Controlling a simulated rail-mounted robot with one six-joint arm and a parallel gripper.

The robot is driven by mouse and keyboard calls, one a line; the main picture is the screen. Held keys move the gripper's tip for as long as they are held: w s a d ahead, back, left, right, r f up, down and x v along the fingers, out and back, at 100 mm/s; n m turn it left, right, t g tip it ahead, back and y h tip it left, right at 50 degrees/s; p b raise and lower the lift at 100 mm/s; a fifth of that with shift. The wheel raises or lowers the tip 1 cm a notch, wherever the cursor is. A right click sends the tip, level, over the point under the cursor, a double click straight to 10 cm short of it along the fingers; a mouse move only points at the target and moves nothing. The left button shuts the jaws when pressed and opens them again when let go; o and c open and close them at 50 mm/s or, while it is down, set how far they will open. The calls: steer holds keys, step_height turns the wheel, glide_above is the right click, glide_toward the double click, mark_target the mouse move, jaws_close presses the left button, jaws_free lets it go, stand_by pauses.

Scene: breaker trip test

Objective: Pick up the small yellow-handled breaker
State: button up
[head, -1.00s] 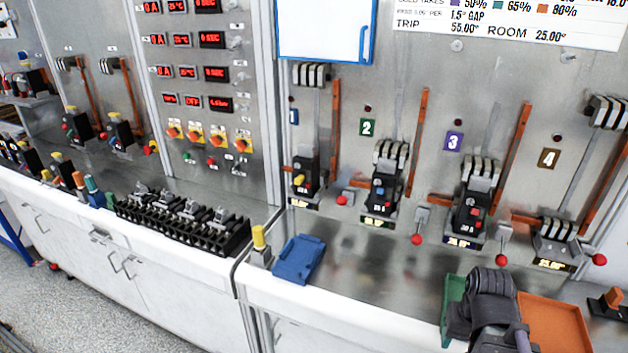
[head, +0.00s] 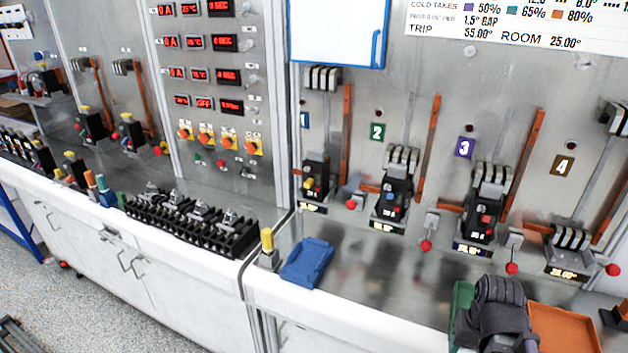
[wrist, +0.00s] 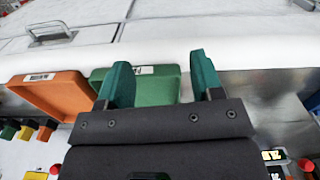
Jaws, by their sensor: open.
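A small breaker with a yellow handle (head: 267,242) stands upright on the bench near its front edge, just left of the blue tray, in the head view. I cannot tell which one the task means. My gripper (wrist: 162,82) is open and empty, its two green fingers apart over the green tray (wrist: 165,86). In the head view my dark gripper (head: 496,312) is at the lower right, far from the breaker by the blue tray; its fingertips are hidden.
A blue tray (head: 307,263) lies on the bench. An orange tray (head: 562,330) is beside my gripper. A long black terminal block (head: 190,226) sits left of the breaker. Numbered test stations with red-knobbed levers line the back panel. The bench between blue and green trays is clear.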

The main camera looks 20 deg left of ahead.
stand_by(0.4)
steer(key=o, duration=0.8)
steer(key=shift+c, duration=0.2)
